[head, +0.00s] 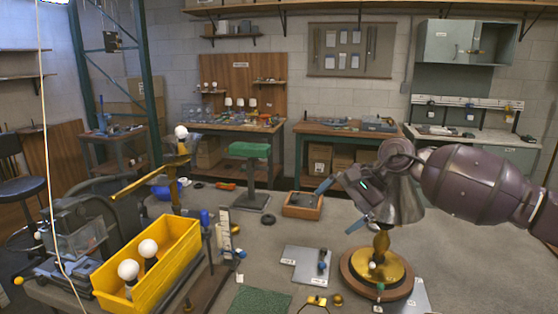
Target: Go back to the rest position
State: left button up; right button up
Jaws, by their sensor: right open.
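My right gripper (340,205) comes in from the right over the table and is open, with its fingers pointing left. A silver bell-shaped lamp shade (402,203) is just behind the fingers in the picture, partly covered by my gripper and wrist. Whether they touch is unclear. Below it, a brass lamp stem and base (381,262) stand upright on a round wooden disc (350,279). My left gripper does not show.
A yellow bin (172,262) with white bulbs (148,248) stands at the front left. A wooden box (302,208), a grey plate (300,268) and a green mat (262,303) lie on the grey table (285,238). A green-topped stand (250,150) rises behind. Some table is bare mid-left.

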jog(key=s+a+f+m+t+y, duration=0.25)
jog(key=s+a+m+y, duration=0.35)
jog(key=a+m+y, duration=0.4)
jog(key=s+d+f+n+t+h, duration=0.4)
jog(key=d+f+n+t+h, duration=0.4)
jog(key=n, duration=0.8)
jog(key=s+d+f+n+t+h, duration=0.45)
jog(key=d+n+h, duration=0.55)
jog(key=n, duration=0.5)
jog(key=s+d+f+m+g+h, duration=0.1)
jog(key=s+d+f+m+g, duration=0.1)
jog(key=s+f+m+g, duration=0.45)
jog(key=s+d+f+m+g, duration=0.2)
jog(key=s+d+m, duration=0.1)
jog(key=s, duration=0.7)
jog(key=s+d+f+m+g+h, duration=0.15)
jog(key=s+f+m+g, duration=0.25)
jog(key=s, duration=0.5)
jog(key=w+f+t+y, duration=0.1)
jog(key=w+f+t, duration=0.7)
jog(key=f, duration=0.2)
jog(key=shift+w+d+n+y, duration=0.15)
jog(key=shift+n+y, duration=0.2)
jog(key=shift+n, duration=0.1)
